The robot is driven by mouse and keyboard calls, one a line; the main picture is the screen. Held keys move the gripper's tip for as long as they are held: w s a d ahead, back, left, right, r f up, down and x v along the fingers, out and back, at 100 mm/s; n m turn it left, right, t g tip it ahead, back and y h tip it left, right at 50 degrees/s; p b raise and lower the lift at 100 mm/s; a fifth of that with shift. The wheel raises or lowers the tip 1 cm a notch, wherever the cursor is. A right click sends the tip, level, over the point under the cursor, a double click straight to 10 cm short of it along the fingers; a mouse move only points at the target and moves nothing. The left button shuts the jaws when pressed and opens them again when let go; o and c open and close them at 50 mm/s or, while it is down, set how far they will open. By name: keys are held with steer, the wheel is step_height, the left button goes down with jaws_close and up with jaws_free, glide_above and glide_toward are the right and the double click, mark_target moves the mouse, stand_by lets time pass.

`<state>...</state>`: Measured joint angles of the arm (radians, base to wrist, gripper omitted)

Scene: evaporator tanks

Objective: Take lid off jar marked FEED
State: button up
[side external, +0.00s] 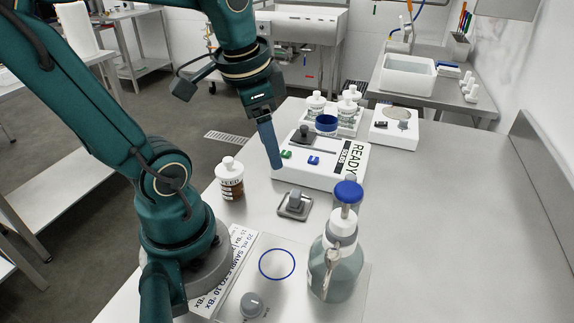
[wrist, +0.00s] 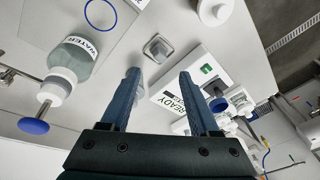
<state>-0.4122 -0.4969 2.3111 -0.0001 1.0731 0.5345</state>
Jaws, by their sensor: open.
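The jar marked FEED (side external: 231,185) stands upright on the steel table at the left edge, with dark brown contents low in it. Its white knobbed lid (side external: 229,164) is on it. A white round top at the upper edge of the wrist view (wrist: 214,10) looks like this jar, partly cut off. My gripper (side external: 276,162) is in the air to the right of the jar, apart from it. In the wrist view my gripper (wrist: 159,74) has its two blue fingers spread wide with nothing held between them.
A white READY instrument (side external: 325,160) stands right of my gripper. A small grey block on a plate (side external: 295,204) and a blue-capped WATER bottle (side external: 336,262) are nearer the camera. A tray of white-lidded jars (side external: 335,115) stands behind. The table's right side is clear.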

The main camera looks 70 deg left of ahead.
mark_target(228, 159)
steer(key=s+a+n+g, duration=0.1)
steer(key=a+n, duration=0.1)
steer(key=a, duration=0.1)
steer(key=s+a+f+n+g, duration=0.1)
steer(key=s+a, duration=0.1)
steer(key=a, duration=0.2)
steer(key=s+a+f+n+h, duration=0.1)
steer(key=a+n, duration=0.1)
steer(key=a, duration=0.1)
steer(key=shift+s+a+f+n+g, duration=0.15)
steer(key=shift+s+f+n+g, duration=0.15)
steer(key=shift+s+g, duration=0.1)
steer(key=shift+f, duration=2.45)
jaws_close()
